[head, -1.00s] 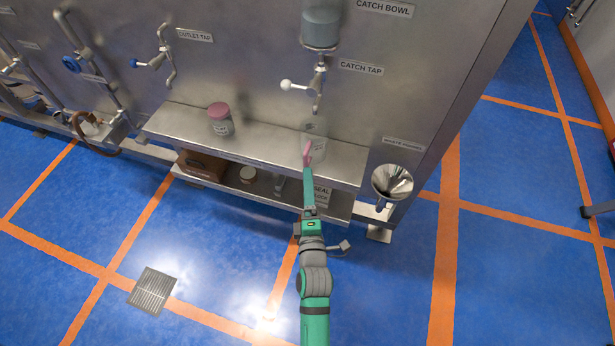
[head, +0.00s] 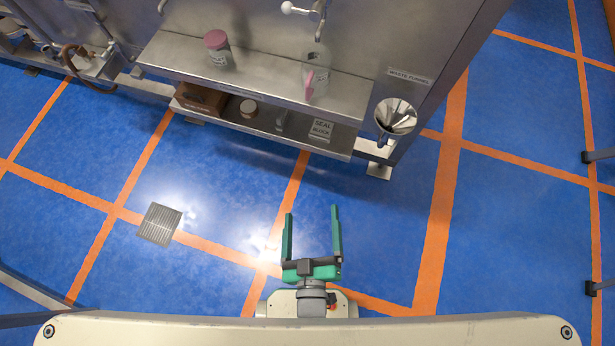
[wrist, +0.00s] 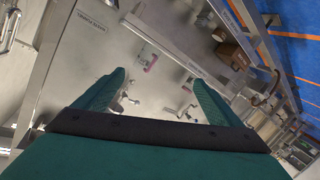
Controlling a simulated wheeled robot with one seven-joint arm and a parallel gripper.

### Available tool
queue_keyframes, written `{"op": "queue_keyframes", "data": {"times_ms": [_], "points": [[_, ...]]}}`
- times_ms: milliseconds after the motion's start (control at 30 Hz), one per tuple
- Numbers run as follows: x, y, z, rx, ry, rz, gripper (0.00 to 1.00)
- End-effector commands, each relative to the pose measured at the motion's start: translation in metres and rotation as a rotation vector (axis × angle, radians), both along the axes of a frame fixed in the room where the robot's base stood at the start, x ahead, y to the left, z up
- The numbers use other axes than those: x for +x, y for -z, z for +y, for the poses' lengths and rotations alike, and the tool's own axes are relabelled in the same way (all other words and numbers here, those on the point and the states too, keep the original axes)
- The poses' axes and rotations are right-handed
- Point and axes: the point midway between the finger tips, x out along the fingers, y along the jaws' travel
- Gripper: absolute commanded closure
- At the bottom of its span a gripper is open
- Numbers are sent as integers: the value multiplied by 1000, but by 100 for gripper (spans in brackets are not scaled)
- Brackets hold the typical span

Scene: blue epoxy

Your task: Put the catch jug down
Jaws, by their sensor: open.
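The catch jug (head: 318,78) is a clear vessel with a pink handle. It stands upright on the right part of the upper steel shelf in the head view, below the catch tap. It also shows, small and tilted by the camera angle, in the wrist view (wrist: 144,58). My gripper (head: 312,215) is open and empty, its green fingers spread wide, low in the head view over the blue floor. It is well apart from the jug and the shelf. In the wrist view both green fingers show with nothing between them.
A pink-lidded jar (head: 217,48) stands on the upper shelf (head: 265,72), left of the jug. The lower shelf holds a brown box (head: 202,98), a small tub (head: 249,108) and a seal block (head: 321,130). A waste funnel (head: 395,117) is at the right. Open floor lies before the shelves.

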Motion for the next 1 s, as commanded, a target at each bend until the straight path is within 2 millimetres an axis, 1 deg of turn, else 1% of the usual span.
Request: {"op": "queue_keyframes", "data": {"times_ms": [33,100,200,300,467,1000], "points": [[-18,-4,1,73,15,18,11],[-35,-11,4,178,37,33,11],[-54,-20,7,297,64,47,11],[-65,-27,8,377,81,53,11],[-71,-30,9,425,92,58,11],[-70,-30,9,424,92,58,11]]}}
